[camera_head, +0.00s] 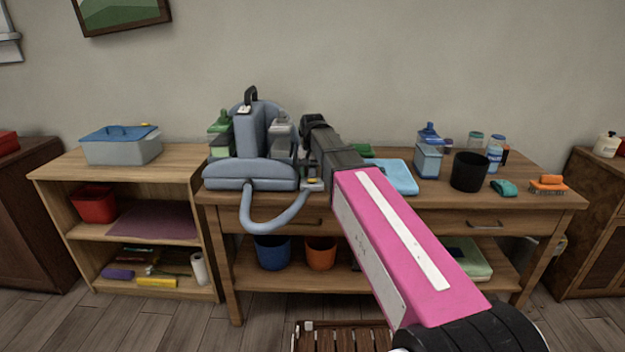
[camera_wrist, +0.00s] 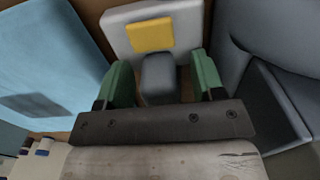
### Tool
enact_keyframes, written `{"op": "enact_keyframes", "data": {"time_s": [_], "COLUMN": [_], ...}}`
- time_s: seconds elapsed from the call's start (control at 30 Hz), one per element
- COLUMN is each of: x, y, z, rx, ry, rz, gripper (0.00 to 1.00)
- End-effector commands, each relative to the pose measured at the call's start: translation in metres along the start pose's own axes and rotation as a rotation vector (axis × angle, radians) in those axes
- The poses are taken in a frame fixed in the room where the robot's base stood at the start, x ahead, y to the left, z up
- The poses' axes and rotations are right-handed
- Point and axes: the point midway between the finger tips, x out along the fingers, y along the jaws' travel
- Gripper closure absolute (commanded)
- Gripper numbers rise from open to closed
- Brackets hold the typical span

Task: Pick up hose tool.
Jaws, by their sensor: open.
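The hose tool (camera_head: 314,187) is a small light-grey head with a yellow patch, at the end of the curved grey hose (camera_head: 272,224) of the cleaning machine (camera_head: 250,150). In the wrist view the hose tool (camera_wrist: 120,37) is at the top middle, with a darker grey block below the yellow patch. My gripper (camera_wrist: 160,75) is open, its green fingers on either side of that block; I cannot tell whether they touch it. In the head view my arm hides the fingertips. The machine's grey body fills the right side of the wrist view.
A folded blue cloth (camera_head: 397,176) lies on the wooden workbench (camera_head: 440,205) right of the tool. A low shelf (camera_head: 150,165) is at left.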

Motion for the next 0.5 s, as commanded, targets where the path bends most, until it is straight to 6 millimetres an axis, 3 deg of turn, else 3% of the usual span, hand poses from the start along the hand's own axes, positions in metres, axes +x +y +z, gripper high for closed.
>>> {"op": "enact_keyframes", "data": {"time_s": [0.1, 0.3, 0.5], "x": [-0.0004, -0.0006, -0.0008], "y": [-0.0001, -0.0001, -0.0001], "z": [-0.0001, -0.0001, -0.0001], "rx": [0.000, 0.000, 0.000], "ry": [0.000, 0.000, 0.000], "rz": [0.000, 0.000, 0.000], "gripper": [0.38, 0.99, 0.98]}}
